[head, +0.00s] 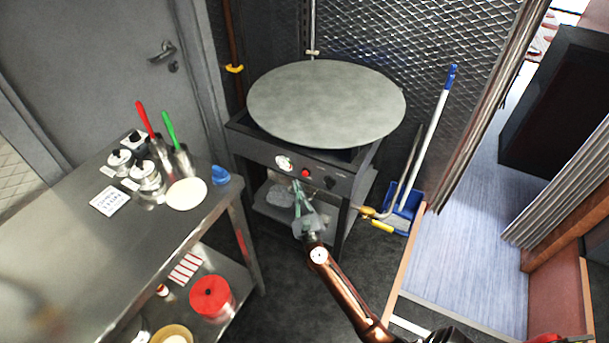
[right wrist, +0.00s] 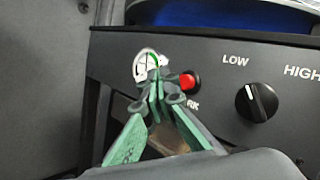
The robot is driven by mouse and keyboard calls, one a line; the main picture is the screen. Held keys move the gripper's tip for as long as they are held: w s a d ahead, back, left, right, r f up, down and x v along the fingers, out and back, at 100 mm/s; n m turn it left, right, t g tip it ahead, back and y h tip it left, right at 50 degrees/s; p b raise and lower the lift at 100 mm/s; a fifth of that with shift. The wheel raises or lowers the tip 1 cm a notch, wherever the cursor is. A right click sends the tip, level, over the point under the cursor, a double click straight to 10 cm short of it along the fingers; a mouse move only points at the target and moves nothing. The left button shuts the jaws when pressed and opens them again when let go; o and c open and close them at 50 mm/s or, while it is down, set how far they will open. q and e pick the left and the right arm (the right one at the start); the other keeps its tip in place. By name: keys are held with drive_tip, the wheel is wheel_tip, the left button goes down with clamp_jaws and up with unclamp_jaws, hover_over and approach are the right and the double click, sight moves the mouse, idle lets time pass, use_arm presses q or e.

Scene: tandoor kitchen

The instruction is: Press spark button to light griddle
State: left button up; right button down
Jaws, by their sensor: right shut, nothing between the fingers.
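The griddle (head: 326,103) is a large round grey plate on a dark stand. Its front panel (head: 345,182) carries a red spark button (head: 306,173), a black knob (head: 330,182) and a round white label or dial (head: 284,162). In the right wrist view the red button (right wrist: 188,81) sits just right of my fingertips, above partly hidden lettering ending in "RK". My right gripper (head: 298,184) is shut and empty, with its green fingers pointing at the panel. In the right wrist view the fingertips (right wrist: 156,76) overlap the white dial (right wrist: 147,66); I cannot tell whether they touch the panel.
A steel table (head: 85,245) stands at left with tins, red- and green-handled tools and a blue item (head: 220,175). A red container (head: 211,296) sits on its lower shelf. A blue dustpan (head: 404,205) and a broom stand right of the griddle stand.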

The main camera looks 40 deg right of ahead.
drive_tip(key=a, duration=0.1)
drive_tip(key=s+a, duration=0.1)
drive_tip(key=shift+a, duration=0.35)
idle(0.6)
